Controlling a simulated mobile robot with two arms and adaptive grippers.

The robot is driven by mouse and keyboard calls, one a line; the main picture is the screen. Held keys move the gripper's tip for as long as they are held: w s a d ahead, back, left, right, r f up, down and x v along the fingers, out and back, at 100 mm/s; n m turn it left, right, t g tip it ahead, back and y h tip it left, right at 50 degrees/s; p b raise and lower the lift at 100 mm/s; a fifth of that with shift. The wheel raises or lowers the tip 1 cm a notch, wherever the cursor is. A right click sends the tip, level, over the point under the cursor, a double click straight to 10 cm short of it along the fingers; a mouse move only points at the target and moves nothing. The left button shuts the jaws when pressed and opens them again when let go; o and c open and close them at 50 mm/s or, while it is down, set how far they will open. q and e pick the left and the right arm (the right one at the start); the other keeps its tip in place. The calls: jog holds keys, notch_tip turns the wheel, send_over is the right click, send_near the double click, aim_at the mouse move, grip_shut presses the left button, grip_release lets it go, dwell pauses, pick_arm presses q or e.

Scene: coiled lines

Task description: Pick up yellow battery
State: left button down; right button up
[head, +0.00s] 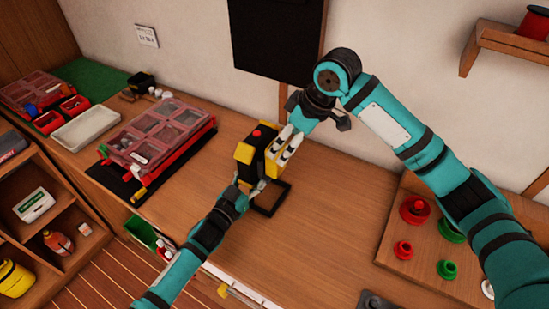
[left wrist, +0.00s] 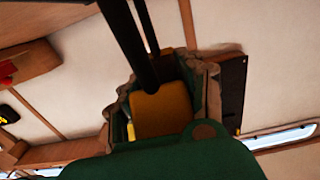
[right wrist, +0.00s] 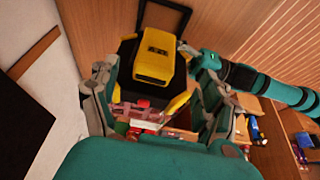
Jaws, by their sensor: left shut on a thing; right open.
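A yellow-and-black tool (head: 243,153) with a red spot on top is held over the wooden table. My left gripper (head: 246,187) is shut on it from the near side. In the left wrist view a yellow part (left wrist: 162,112) fills the space between the fingers. A yellow block (right wrist: 155,58) with a dark marking, which looks like the battery, shows in the right wrist view. My right gripper (right wrist: 160,95) is open, its fingers either side of the view below the block. In the head view the right gripper's fingers hide part of the tool.
A black square frame (head: 271,198) lies near the tool. A clear-lidded organizer (head: 157,135) and a white tray (head: 86,128) stand to the left. A board with red and green knobs (head: 415,209) is at the right. A dark panel (head: 277,42) hangs on the wall.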

aim_at(283, 148)
jog(key=x, duration=0.5)
jog(key=shift+w+f, duration=0.1)
jog(key=shift+w, duration=0.25)
jog(key=c, duration=1.5)
pick_arm(q)
jog(key=shift+f, duration=0.1)
pick_arm(e)
notch_tip(283, 148, up, 18)
jog(key=shift+r, duration=0.1)
jog(key=shift+c, duration=0.2)
pick_arm(q)
jog(key=c, duration=0.7)
grip_release()
jog(key=shift+s+a, duration=0.1)
